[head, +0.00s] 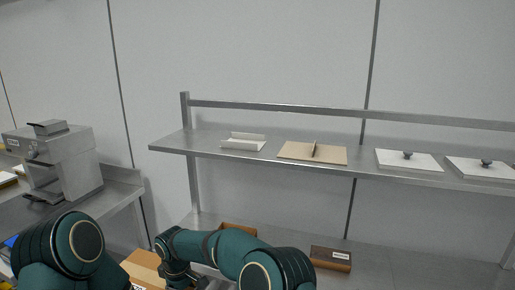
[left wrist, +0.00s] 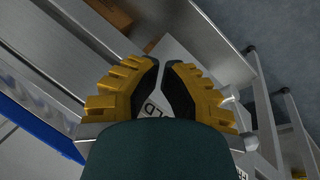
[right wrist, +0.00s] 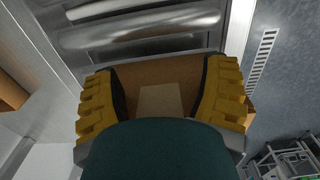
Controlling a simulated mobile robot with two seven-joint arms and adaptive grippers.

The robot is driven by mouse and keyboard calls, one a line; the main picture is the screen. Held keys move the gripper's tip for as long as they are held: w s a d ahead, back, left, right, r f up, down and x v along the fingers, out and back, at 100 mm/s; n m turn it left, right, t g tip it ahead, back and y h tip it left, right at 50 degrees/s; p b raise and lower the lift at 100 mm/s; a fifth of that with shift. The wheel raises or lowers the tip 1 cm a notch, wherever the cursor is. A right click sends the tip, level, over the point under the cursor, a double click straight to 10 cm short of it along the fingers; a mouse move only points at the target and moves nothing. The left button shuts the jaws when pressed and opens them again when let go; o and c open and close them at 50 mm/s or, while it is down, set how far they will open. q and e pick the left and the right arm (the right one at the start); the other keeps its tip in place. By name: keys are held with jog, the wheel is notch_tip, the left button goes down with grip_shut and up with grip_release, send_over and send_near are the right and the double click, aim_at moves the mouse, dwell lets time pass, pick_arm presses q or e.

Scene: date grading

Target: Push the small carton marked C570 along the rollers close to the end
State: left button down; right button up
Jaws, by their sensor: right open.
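A brown carton (head: 144,266) with a small white label shows at the bottom of the head view, partly behind my right arm; I cannot read its mark. In the right wrist view a brown carton (right wrist: 185,72) with a paler patch lies between and beyond the fingers of my right gripper (right wrist: 160,75). That gripper is open; I cannot tell whether it touches the carton. Shiny metal rollers (right wrist: 140,35) lie just past the carton. My left gripper (left wrist: 162,65) has its fingertips together with nothing seen between them, above a white surface with partly hidden lettering.
A steel shelf (head: 300,167) spans above the bench (head: 400,268). A dark brown box (head: 331,258) and an open brown box (head: 238,229) stand on the bench. A grey machine (head: 62,165) is at left. A blue strip (left wrist: 40,128) runs beside my left gripper.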

pick_arm(q)
jog(key=shift+f, duration=0.1)
pick_arm(e)
jog(key=shift+s+d, duration=0.2)
jog(key=shift+d, duration=0.55)
jog(key=shift+r+p, duration=0.3)
jog(key=shift+r, duration=0.25)
pick_arm(q)
notch_tip(320, 180, up, 6)
jog(key=p, duration=0.5)
jog(key=shift+w, duration=0.15)
pick_arm(e)
notch_tip(320, 180, up, 9)
jog(key=shift+f, duration=0.1)
